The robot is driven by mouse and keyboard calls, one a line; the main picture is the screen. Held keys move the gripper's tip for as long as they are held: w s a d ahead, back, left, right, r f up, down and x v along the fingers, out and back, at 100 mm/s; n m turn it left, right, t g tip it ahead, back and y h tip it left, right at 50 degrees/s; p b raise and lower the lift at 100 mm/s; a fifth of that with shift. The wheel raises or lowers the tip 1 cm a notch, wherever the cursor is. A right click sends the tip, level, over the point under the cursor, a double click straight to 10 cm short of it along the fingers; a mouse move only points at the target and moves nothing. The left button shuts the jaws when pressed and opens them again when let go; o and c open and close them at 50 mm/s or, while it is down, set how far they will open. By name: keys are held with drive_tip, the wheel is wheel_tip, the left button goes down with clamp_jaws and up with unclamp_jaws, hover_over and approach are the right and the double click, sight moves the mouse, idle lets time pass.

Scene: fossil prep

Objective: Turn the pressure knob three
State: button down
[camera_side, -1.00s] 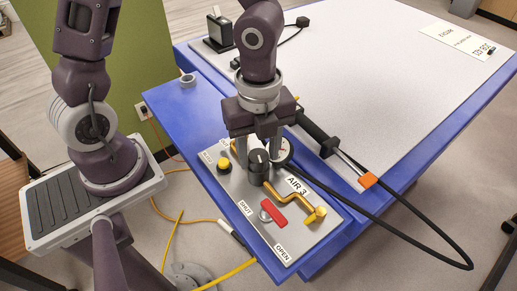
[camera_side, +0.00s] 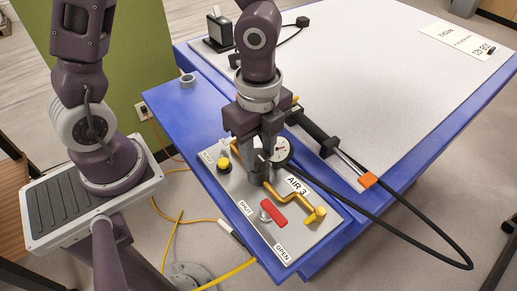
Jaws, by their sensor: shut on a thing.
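The pressure knob (camera_side: 257,167) is a dark upright cylinder on the grey AIR 3 panel (camera_side: 235,189). My gripper (camera_side: 260,151) points down over the panel and is shut on the knob. Its fingers cover the knob's upper part, so the knob's pointer mark is hidden. A round gauge (camera_side: 281,149) with a white face and red needle stands just right of the fingers. Its reading is too small to tell.
A red lever (camera_side: 273,213) lies between the SHUT and OPEN labels. A black hose (camera_side: 400,205) loops right from a pen-like tool (camera_side: 318,135) with an orange tip.

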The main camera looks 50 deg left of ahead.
sight(258, 155)
drive_tip(key=n, duration=0.4)
drive_tip(key=shift+n, duration=2.8)
drive_tip(key=c, duration=1.2)
unclamp_jaws()
wheel_tip(258, 155, up, 7)
drive_tip(key=shift+r, duration=0.1)
